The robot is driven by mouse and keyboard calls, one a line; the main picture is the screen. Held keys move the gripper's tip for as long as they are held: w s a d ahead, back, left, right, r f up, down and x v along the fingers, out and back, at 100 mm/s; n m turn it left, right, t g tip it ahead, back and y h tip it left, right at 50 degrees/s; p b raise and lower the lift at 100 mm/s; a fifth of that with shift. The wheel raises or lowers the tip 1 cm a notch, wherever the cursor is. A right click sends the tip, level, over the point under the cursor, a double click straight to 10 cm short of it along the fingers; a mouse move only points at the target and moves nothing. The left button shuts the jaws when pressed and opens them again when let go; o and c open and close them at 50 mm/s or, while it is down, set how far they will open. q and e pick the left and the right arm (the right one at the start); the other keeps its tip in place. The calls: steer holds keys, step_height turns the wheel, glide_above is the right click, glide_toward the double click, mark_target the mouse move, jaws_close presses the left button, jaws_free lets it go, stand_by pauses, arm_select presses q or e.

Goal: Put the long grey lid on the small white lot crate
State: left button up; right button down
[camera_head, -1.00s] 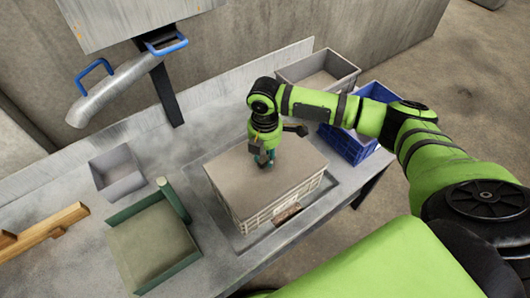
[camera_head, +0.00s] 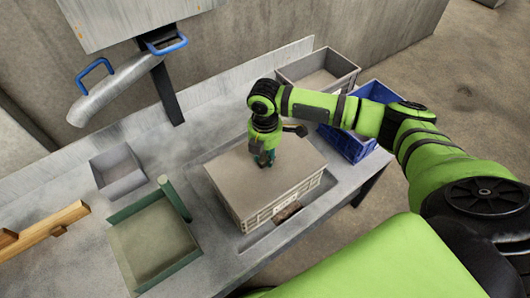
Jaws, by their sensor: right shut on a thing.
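The long grey lid (camera_head: 240,178) lies flat over the top of the small white lot crate (camera_head: 285,205), which stands in a shallow recess of the metal bench. The lid covers the crate's opening, so its inside is hidden. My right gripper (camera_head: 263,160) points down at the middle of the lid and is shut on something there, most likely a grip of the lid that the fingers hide. Whether the lid's edges sit fully on the crate's rim is too small to tell. My left gripper is not in view.
A grey crate (camera_head: 318,88) and a blue crate (camera_head: 345,143) stand behind and right. A small grey bin (camera_head: 124,185), a green-edged tray (camera_head: 112,252) and a wooden bar (camera_head: 45,229) lie to the left. A metal chute (camera_head: 120,88) with blue handles hangs above the bench.

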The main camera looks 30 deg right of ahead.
steer(key=shift+f, duration=0.4)
stand_by(0.3)
steer(key=c, duration=0.8)
jaws_free()
step_height(320, 180, up, 12)
